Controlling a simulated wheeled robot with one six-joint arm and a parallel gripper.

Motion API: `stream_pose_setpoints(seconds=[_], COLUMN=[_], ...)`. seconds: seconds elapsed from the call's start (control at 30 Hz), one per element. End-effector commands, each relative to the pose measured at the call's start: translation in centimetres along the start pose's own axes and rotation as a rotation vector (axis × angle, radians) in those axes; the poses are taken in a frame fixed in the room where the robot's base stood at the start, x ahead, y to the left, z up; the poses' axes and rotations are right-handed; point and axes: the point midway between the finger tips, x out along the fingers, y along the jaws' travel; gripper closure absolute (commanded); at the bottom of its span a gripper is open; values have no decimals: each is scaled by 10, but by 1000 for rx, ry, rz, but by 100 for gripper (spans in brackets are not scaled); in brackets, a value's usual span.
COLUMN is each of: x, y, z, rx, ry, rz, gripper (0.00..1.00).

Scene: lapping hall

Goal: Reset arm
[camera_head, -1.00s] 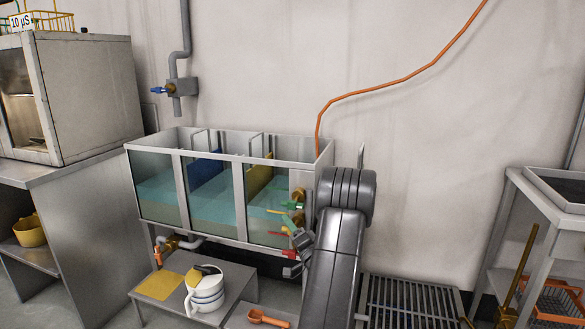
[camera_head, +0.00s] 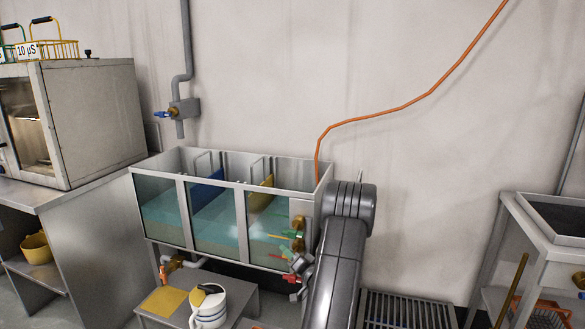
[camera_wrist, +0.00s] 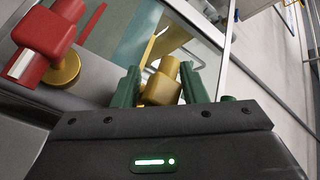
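My gripper (camera_wrist: 163,85) shows in the wrist view with two green ribbed fingers set apart. A brass valve part (camera_wrist: 161,88) sits between or just beyond them; I cannot tell whether they touch it. A red valve handle (camera_wrist: 44,32) on a brass stem is at the upper left of that view. In the head view my arm reaches down to the right end of a glass-fronted tank (camera_head: 215,215). There a brass fitting (camera_head: 298,224) and green and red parts crowd together, and my gripper is hard to make out.
A low bench under the tank holds a white mug (camera_head: 209,308) and a yellow sheet (camera_head: 164,300). A metal cabinet (camera_head: 95,120) stands left. A floor grate (camera_head: 405,312) and a sink stand (camera_head: 545,235) are on the right. An orange hose (camera_head: 400,107) hangs along the wall.

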Motion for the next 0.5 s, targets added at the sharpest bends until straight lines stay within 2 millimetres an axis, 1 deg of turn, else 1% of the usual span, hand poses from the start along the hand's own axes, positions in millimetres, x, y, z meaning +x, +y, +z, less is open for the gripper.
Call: stream_pose_setpoints(seconds=[0.03,0.3,0.37,0.5], x=[0,1,-15,-44], y=[-4,-3,1,-1], z=[-3,-3,-1,-2], rx=[-8,-58,-57,-57], ry=[-8,-55,-52,-51], rz=[9,58,61,59], gripper=[61,61,61,61])
